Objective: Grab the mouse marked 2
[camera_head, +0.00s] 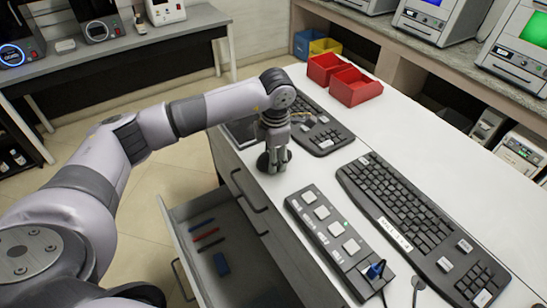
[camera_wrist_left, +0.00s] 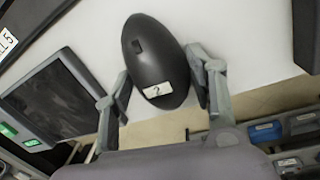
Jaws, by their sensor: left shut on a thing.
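The mouse marked 2 (camera_wrist_left: 152,50) is black with a white label that reads 2, and it fills the upper middle of the left wrist view. My left gripper (camera_wrist_left: 157,88) is shut on it, with one finger against each side. In the head view my left gripper (camera_head: 273,160) points down at the left edge of the white desk (camera_head: 310,175). The mouse is mostly hidden by the fingers there, and I cannot tell whether it touches the desk. My right gripper is not in view.
An open drawer (camera_head: 176,212) holding small items juts out below the gripper. A black keyboard (camera_head: 400,200), a second keyboard (camera_head: 325,137) and a grey button box (camera_head: 305,228) lie on the desk. Red bins (camera_head: 352,86) stand at the back. Bare desk lies between them.

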